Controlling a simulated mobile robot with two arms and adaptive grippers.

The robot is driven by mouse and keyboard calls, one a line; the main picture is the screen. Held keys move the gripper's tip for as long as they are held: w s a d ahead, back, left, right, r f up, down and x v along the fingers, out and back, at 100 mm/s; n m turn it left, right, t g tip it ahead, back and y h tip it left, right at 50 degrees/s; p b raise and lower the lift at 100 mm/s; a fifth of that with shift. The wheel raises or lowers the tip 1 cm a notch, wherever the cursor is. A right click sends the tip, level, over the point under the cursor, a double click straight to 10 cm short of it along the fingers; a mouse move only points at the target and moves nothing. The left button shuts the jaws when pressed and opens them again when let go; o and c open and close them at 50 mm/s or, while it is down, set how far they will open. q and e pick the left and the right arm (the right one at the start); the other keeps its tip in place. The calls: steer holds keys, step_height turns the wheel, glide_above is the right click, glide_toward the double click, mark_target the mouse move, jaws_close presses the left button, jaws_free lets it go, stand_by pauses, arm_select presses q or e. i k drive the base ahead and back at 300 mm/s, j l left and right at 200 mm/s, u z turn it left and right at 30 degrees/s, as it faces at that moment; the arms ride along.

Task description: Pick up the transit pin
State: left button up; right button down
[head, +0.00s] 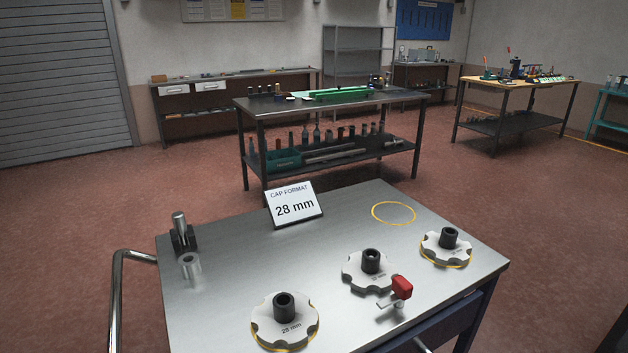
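A red-headed pin (402,287), which looks like the transit pin, is at the front right of the metal cart top (235,240). Its short silver shaft points left, beside the front edge of the middle white star-shaped disc (353,272). I cannot tell whether the pin touches that disc. No gripper shows in the head view.
A disc marked 28 mm (263,326) lies at the front, another disc (432,248) at the right. A yellow ring outline (393,213) marks bare surface. A "CAP FORMAT 28 mm" sign (294,205) and a black holder with a metal cylinder (180,226) stand behind.

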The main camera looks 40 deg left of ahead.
mark_target(179, 225)
steer(key=u, duration=2.05)
